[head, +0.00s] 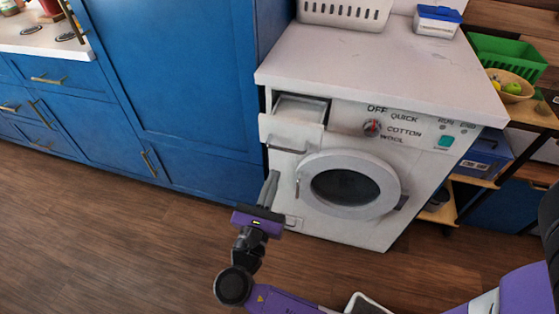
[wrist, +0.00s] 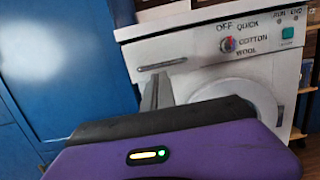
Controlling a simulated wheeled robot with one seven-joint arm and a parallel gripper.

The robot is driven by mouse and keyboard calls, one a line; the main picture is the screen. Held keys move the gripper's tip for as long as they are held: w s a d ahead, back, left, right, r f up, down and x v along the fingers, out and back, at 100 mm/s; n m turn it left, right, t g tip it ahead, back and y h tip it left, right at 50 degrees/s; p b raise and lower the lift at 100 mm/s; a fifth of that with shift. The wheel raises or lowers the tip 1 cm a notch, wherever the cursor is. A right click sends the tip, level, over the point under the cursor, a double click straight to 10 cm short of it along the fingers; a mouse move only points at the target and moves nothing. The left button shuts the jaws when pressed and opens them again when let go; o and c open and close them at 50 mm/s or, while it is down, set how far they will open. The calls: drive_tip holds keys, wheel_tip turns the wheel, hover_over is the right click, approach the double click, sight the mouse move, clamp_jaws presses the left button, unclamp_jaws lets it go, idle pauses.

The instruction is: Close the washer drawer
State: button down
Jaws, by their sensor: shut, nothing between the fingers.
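The washer (head: 340,215) is white and stands right of the blue cabinets, its round door shut. Its drawer (head: 290,134) is pulled out at the upper left of the front, with the open tray showing behind the drawer front. The drawer front also shows in the wrist view (wrist: 163,66). My gripper (head: 271,174) is shut and empty, in front of the washer and below the drawer front, left of the round door. In the wrist view my gripper (wrist: 157,80) points up toward the drawer front. I cannot tell whether the fingertips touch it.
A tall blue cabinet (head: 180,80) stands close on the left of the washer. A white basket (head: 345,12) and a blue-lidded box (head: 437,22) are on the washer top. A shelf with a green crate (head: 505,55) is at the right. The wooden floor (head: 120,230) in front is clear.

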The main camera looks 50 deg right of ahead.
approach(292, 130)
drive_tip(key=shift+w+d+f, duration=0.45)
drive_tip(key=shift+f, duration=0.15)
drive_tip(key=shift+w+d+f, duration=0.45)
drive_tip(key=shift+d+f, duration=0.05)
drive_tip(key=shift+f, duration=0.15)
drive_tip(key=x, duration=0.4)
drive_tip(key=f+x, duration=0.1)
drive_tip(key=x, duration=0.3)
drive_tip(key=f+x, duration=0.1)
drive_tip(key=x, duration=0.3)
drive_tip(key=shift+w+d+f+p, duration=0.1)
drive_tip(key=shift+w+p, duration=0.05)
drive_tip(key=shift+p, duration=0.25)
drive_tip(key=shift+w+d, duration=0.1)
drive_tip(key=shift+d, duration=0.25)
